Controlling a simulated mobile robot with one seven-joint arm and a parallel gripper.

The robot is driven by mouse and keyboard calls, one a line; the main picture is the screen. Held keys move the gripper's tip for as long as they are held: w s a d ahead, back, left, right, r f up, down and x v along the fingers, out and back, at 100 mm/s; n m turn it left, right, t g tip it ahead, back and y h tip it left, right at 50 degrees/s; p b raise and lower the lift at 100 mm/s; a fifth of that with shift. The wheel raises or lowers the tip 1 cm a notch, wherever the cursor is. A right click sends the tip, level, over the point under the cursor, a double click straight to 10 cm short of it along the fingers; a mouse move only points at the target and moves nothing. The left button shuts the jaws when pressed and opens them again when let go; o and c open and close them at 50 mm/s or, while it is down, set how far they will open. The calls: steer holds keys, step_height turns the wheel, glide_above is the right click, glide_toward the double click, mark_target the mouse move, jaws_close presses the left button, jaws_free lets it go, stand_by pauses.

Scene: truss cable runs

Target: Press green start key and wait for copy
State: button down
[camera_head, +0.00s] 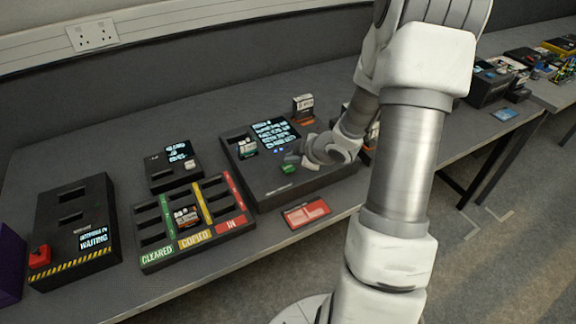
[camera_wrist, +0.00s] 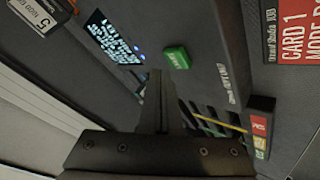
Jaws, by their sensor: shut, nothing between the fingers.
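The green start key (camera_head: 289,168) sits on the front top face of a dark copier box (camera_head: 262,186). In the wrist view the key (camera_wrist: 177,57) shows clear of my fingers, just beyond their tips. My gripper (camera_wrist: 158,76) is shut and empty, its fingertips close to the key; I cannot tell whether they touch it. The box has a lit screen (camera_head: 271,134) with text too small to read, and small blue lights beside it. A card (camera_head: 247,147) stands in a slot left of the screen. My forearm hides part of the box's right side.
A three-lane tray (camera_head: 196,224) marked CLEARED, COPIED and IN holds a card (camera_head: 187,216). A box with a WAITING screen (camera_head: 94,238) and red button (camera_head: 40,257) stands at left. A red label (camera_head: 307,212) lies in front of the copier box. Another card (camera_head: 303,104) stands behind it.

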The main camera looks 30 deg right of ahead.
mark_target(291, 169)
steer(key=shift+r+p, duration=2.1)
steer(key=shift+r, duration=0.25)
steer(key=shift+r, duration=0.2)
steer(key=s+a+r+m+h, duration=0.2)
steer(key=s+a+r+m, duration=0.1)
steer(key=r, duration=0.5)
steer(key=s+a+r+m+h, duration=0.3)
steer(key=r, duration=0.6)
steer(key=s+a+r+m+g+y, duration=0.1)
steer(key=s+a+r+m, duration=0.1)
steer(key=s, duration=0.7)
steer(key=s+a+r+m+g+y, duration=0.1)
steer(key=s+a+r+m+g, duration=0.1)
steer(key=s+a, duration=0.4)
steer(key=s+r+m, duration=0.1)
steer(key=s, duration=0.2)
steer(key=shift+a+r+m+y, duration=0.2)
steer(key=shift+a+m+y, duration=0.2)
steer(key=shift+w, duration=0.1)
